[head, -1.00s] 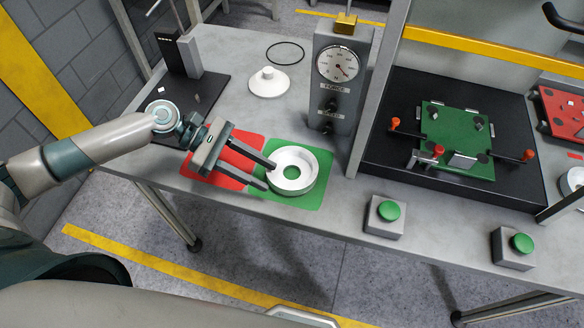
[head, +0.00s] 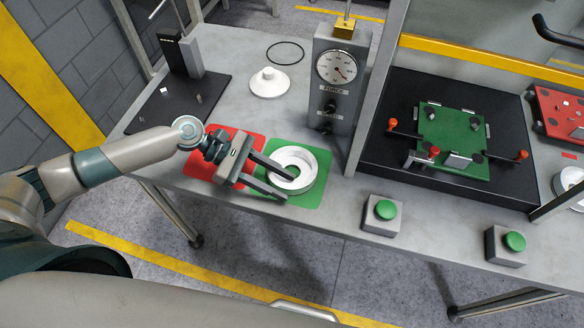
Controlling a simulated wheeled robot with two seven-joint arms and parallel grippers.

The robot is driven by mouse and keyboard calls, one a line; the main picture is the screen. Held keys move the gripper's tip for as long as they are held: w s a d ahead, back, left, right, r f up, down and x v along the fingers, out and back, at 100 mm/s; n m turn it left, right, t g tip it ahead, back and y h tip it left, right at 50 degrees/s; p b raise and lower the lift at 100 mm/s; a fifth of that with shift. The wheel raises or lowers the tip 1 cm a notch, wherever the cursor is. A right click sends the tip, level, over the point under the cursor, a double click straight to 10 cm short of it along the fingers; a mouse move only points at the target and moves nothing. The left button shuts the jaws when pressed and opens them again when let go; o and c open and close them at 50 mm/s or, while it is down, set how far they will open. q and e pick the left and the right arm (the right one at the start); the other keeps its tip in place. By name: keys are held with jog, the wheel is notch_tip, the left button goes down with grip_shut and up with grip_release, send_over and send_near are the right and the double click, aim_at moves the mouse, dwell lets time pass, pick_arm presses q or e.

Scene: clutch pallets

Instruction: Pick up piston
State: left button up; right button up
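A white ring-shaped part (head: 308,163) with a centre hole lies on the green mat (head: 322,193). A white disc with a raised knob (head: 270,84) stands further back on the table. I cannot tell from looks alone which of the two is the piston. My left gripper (head: 290,187) is open at the ring. Its upper finger reaches over the ring's near left part. Its lower finger lies outside the near edge. Contact with the ring is unclear. My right gripper is not in view.
A red mat (head: 205,165) lies left of the green one. A gauge post (head: 337,95) stands behind the ring. A thin black ring (head: 285,52) lies at the back. A black fixture tray (head: 390,165) and green buttons (head: 385,210) are to the right.

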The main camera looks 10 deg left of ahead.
pick_arm(q)
jog(key=shift+c, duration=0.2)
grip_shut()
jog(key=shift+r, duration=0.15)
jog(key=shift+w+r, duration=0.1)
jog(key=shift+r, duration=0.55)
notch_tip(320, 180, up, 9)
jog(key=b, duration=0.1)
jog(key=shift+f+b, duration=0.2)
jog(key=shift+b, duration=0.2)
jog(key=shift+d, duration=0.1)
